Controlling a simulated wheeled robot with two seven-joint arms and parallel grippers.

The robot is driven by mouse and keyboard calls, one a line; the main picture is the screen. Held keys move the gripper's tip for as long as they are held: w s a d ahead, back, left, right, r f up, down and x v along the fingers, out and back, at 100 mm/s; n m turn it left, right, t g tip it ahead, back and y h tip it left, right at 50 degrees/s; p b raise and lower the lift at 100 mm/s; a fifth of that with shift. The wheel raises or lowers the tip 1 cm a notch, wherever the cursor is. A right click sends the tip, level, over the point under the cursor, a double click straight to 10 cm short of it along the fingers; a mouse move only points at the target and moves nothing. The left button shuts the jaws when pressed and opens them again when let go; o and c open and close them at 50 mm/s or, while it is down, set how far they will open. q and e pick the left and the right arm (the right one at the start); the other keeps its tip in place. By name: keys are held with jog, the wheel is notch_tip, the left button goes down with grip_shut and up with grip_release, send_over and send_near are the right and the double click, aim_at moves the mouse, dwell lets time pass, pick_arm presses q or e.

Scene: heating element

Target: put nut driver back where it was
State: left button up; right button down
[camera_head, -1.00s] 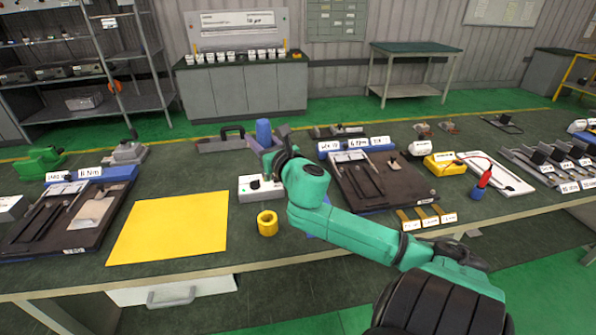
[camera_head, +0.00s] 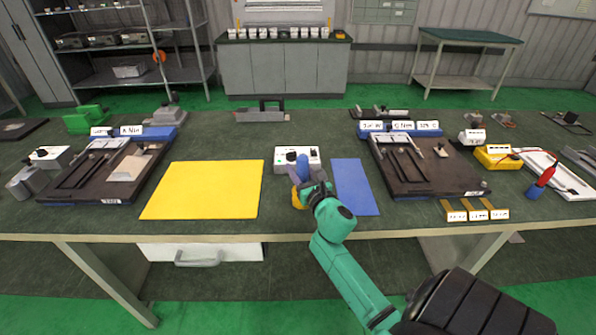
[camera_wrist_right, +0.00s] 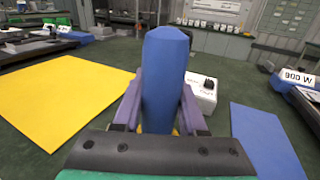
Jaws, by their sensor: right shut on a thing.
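The nut driver shows its thick blue handle upright in the right wrist view (camera_wrist_right: 165,75) and small in the head view (camera_head: 304,163). My right gripper (camera_wrist_right: 160,108) is shut on this handle, one purple finger on each side; in the head view the gripper (camera_head: 303,178) is at the table's front middle. The yellow ring-shaped holder (camera_head: 297,199) is just below and partly behind the gripper. The driver's lower end is hidden, so I cannot tell whether it is inside the ring. My left gripper is not in view.
A white control box (camera_head: 283,168) stands just behind the gripper. A yellow mat (camera_head: 205,190) lies to the left and a blue mat (camera_head: 355,185) to the right, both bare. Dark fixture boards (camera_head: 460,178) stand farther out on both sides.

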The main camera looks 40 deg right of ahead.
jog(key=shift+r, duration=0.1)
jog(key=shift+c, duration=2.3)
grip_release()
jog(key=shift+f, duration=0.2)
jog(key=shift+r, duration=0.25)
jog(key=b+v, duration=0.2)
jog(key=v, duration=1)
